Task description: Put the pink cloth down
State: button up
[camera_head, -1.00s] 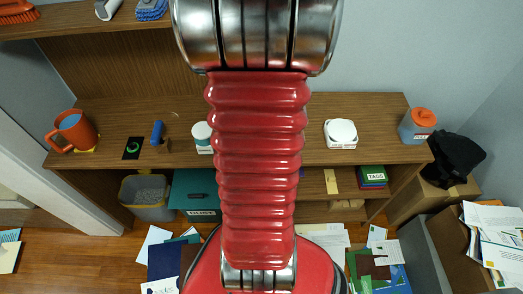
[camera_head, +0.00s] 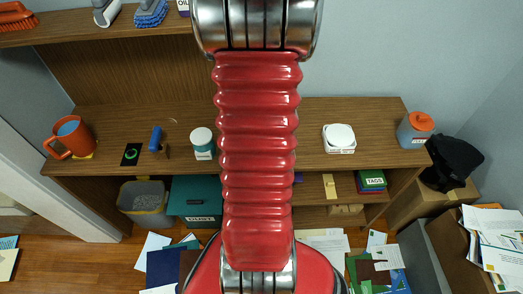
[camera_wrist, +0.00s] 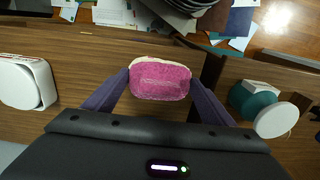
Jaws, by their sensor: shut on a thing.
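The pink cloth (camera_wrist: 160,82) is a thick, folded, fuzzy pink piece with a pale edge, seen in the wrist view. My gripper (camera_wrist: 159,78) is shut on it, with one dark finger at each side. The cloth is over the brown wooden counter (camera_wrist: 95,95), close to its edge; I cannot tell whether it touches the wood. In the head view my arm hides the cloth and the gripper.
A white round-lidded container (camera_head: 340,138) and a teal jar with a white lid (camera_head: 203,143) stand on the counter either side of my arm. An orange mug (camera_head: 72,137) and a blue orange-lidded jar (camera_head: 416,130) stand farther out.

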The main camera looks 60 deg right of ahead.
jog(key=shift+f, duration=1.9)
jog(key=shift+f, duration=0.1)
jog(key=o, duration=1.1)
notch_tip(320, 180, up, 12)
jog(key=shift+r, duration=0.15)
